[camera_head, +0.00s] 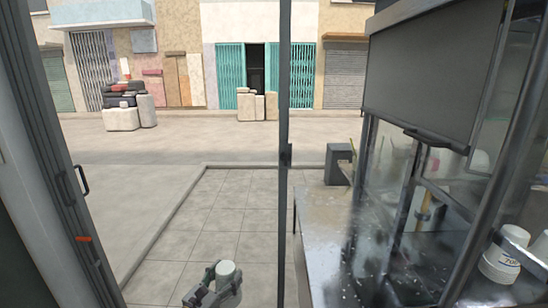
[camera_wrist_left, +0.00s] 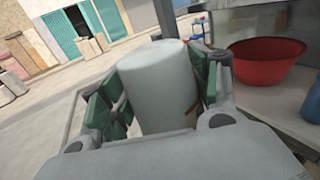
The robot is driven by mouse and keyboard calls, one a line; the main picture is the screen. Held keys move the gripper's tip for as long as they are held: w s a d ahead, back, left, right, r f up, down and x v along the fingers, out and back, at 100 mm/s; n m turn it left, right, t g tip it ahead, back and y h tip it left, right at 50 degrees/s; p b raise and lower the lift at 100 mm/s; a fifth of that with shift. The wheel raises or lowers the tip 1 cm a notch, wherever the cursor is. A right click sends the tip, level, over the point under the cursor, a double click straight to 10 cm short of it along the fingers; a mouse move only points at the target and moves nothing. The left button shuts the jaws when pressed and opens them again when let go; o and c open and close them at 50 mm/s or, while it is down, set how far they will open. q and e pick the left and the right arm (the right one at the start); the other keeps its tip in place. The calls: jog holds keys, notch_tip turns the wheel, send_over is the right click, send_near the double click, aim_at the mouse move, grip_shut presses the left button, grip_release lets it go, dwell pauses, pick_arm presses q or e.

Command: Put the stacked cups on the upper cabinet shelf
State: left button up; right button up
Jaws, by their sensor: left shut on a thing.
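My left gripper (camera_head: 218,282) is low in the head view, left of the dark post. It is shut on a pale white cylinder, the stacked cups (camera_head: 227,270). In the left wrist view the stacked cups (camera_wrist_left: 160,85) stand between the green-padded fingers, slightly tilted in the picture; single cups cannot be told apart. A glass-walled cabinet with a metal frame (camera_head: 412,190) stands at the right, above a metal counter. Its inside is partly hidden by reflections, and I cannot clearly tell an upper shelf. My right gripper is not in view.
A metal counter (camera_head: 322,232) runs below the cabinet. White tubs (camera_head: 500,262) stand at the right edge. A red bowl (camera_wrist_left: 266,60) rests on a surface right of the left gripper. The dark post (camera_head: 284,130) rises mid-view. Paved ground left of it is clear.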

pick_arm(q)
jog(key=shift+s+a+f+n+t+y, duration=0.4)
jog(key=shift+s+a+f+n+y, duration=0.2)
jog(key=shift+s+f+y, duration=0.25)
jog(key=s+a+f+n+t+y, duration=0.1)
jog(key=s+a+f+n+y, duration=0.3)
jog(key=s, duration=0.4)
jog(key=shift+a+f+y, duration=0.35)
jog(key=shift+a+y, duration=0.5)
jog(key=shift+y, duration=0.4)
